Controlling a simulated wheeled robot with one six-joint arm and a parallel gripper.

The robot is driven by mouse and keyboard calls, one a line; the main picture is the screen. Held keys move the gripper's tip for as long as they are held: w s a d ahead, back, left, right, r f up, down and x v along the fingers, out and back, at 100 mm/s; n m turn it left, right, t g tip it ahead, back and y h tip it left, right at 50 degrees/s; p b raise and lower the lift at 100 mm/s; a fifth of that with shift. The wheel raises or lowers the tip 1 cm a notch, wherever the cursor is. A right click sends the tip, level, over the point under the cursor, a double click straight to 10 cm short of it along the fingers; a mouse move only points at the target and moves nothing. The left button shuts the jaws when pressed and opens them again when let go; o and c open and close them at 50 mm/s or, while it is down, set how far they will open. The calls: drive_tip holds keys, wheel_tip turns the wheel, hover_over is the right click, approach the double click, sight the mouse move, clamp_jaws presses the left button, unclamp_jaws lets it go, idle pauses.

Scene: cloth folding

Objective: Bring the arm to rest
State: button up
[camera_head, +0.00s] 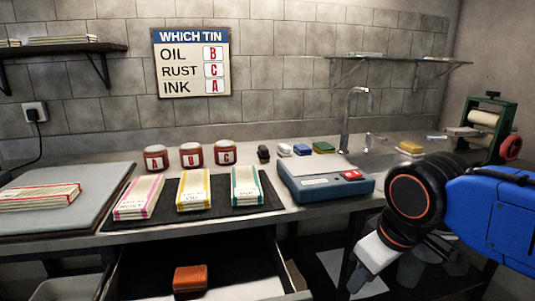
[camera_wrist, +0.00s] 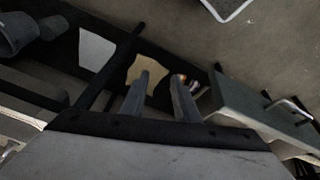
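My arm, blue with a black and orange joint, is at the right of the head view, in front of the counter (camera_head: 325,205). My gripper (camera_wrist: 161,82) shows in the wrist view with its two grey fingers apart and nothing visibly held between them. In the head view its pale body hangs low in front of the counter, right of the open drawer (camera_head: 240,286), and its fingertips are hard to make out. Three folded cloths, edged pink (camera_head: 139,197), yellow (camera_head: 194,190) and teal (camera_head: 246,186), lie side by side on a dark mat (camera_head: 160,217).
A red-striped folded cloth (camera_head: 40,197) lies on a grey board (camera_head: 100,182). Three lidded red jars (camera_head: 191,155) stand behind the mat. A blue-grey device (camera_head: 322,184) sits near the counter edge. The open drawer holds an orange-brown item (camera_head: 189,279). A roller machine (camera_head: 485,130) stands right.

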drive_tip(key=s+d+f+m+t+h, duration=0.1)
drive_tip(key=s+d+f+m, duration=0.2)
drive_tip(key=d+f+m, duration=0.3)
drive_tip(key=shift+d+f, duration=0.6)
drive_tip(key=shift+d, duration=1.25)
